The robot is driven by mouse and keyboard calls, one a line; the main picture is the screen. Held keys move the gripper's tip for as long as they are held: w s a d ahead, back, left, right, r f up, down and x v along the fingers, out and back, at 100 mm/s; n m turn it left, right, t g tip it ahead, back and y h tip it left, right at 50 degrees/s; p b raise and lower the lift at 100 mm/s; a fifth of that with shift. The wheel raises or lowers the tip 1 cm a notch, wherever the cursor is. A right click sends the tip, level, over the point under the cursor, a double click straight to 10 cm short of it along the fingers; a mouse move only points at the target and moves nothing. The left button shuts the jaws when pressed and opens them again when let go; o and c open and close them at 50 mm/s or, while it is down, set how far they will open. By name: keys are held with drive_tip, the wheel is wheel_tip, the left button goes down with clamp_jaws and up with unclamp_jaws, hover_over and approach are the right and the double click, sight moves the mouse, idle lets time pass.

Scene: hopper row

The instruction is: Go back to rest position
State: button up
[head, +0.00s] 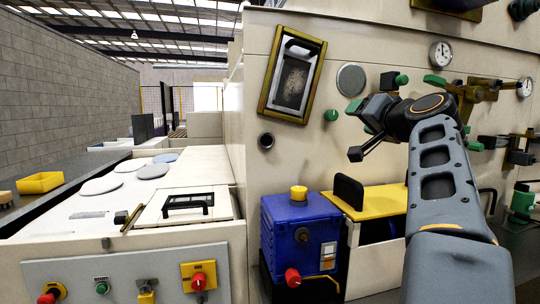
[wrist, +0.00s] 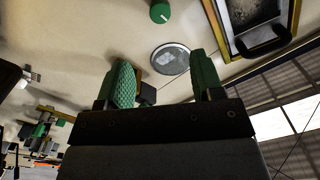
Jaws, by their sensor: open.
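My gripper (head: 361,117) is raised in front of the upright cream panel (head: 262,190), at the end of my grey arm. In the wrist view my gripper (wrist: 164,74) has its two green-padded fingers spread apart, with nothing held between them. A round grey disc (wrist: 171,59) on the panel shows beyond the gap; in the head view this disc (head: 351,79) is just above the gripper. The gripper appears apart from the panel, but the exact distance cannot be told.
A tilted framed hatch (head: 268,95) is on the panel left of the gripper. Valves and gauges (head: 441,54) crowd the right. A blue box (head: 301,238) and yellow shelf (head: 378,203) stand below. A white counter (head: 200,165) extends left; the air above it is clear.

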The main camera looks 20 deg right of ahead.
drive_tip(key=a+f+n+g+y+p, duration=0.1)
drive_tip(key=a+f+g+p, duration=0.1)
drive_tip(key=a+f+p, duration=0.2)
drive_tip(key=w+a+f+n+g+y+p, duration=0.1)
drive_tip(key=a+f+g+p, duration=0.2)
drive_tip(key=a, duration=0.4)
drive_tip(key=a+f+n+g+y+p, duration=0.2)
drive_tip(key=a+f+g+p, duration=0.1)
drive_tip(key=a+f+p, duration=0.2)
drive_tip(key=shift+w+a+f+p, duration=0.1)
drive_tip(key=shift+a+f+p, duration=0.2)
drive_tip(key=shift+p, duration=0.35)
drive_tip(key=shift+w+a+f+p, duration=0.1)
drive_tip(key=shift+a+p, duration=0.25)
drive_tip(key=shift+p, duration=0.3)
drive_tip(key=s+a+f+n+g+h+p, duration=0.1)
drive_tip(key=s+a+f+n+g+p, duration=0.4)
drive_tip(key=s+a+f+p, duration=0.3)
drive_tip(key=s+f+g, duration=0.1)
drive_tip(key=s+f, duration=0.2)
drive_tip(key=s, duration=0.2)
drive_tip(key=shift+f, duration=0.4)
